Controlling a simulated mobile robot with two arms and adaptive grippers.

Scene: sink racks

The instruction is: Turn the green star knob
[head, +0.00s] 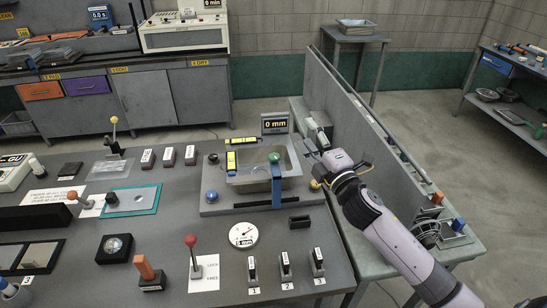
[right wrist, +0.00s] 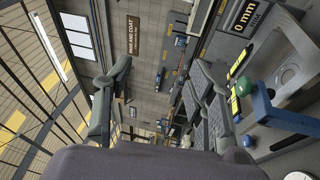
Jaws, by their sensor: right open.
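A small green knob (head: 273,157) sits on top of an upright blue bar (head: 276,186), at a metal basin (head: 250,183) on the workbench. It looks round, and any star shape is too small to tell. The green knob (right wrist: 244,85) and blue bar also show at the right side of the right wrist view. My right gripper (head: 316,133) is open and empty, raised to the right of the basin and apart from the knob. Its spread fingers (right wrist: 158,75) show in the right wrist view. My left gripper is not in view.
A tall grey partition (head: 375,125) stands right of the basin, close to my right arm. A "0 mm" display (head: 275,124) stands behind the basin. A blue ball (head: 211,196), a dial (head: 243,235) and a red-knobbed lever (head: 191,242) lie left and in front.

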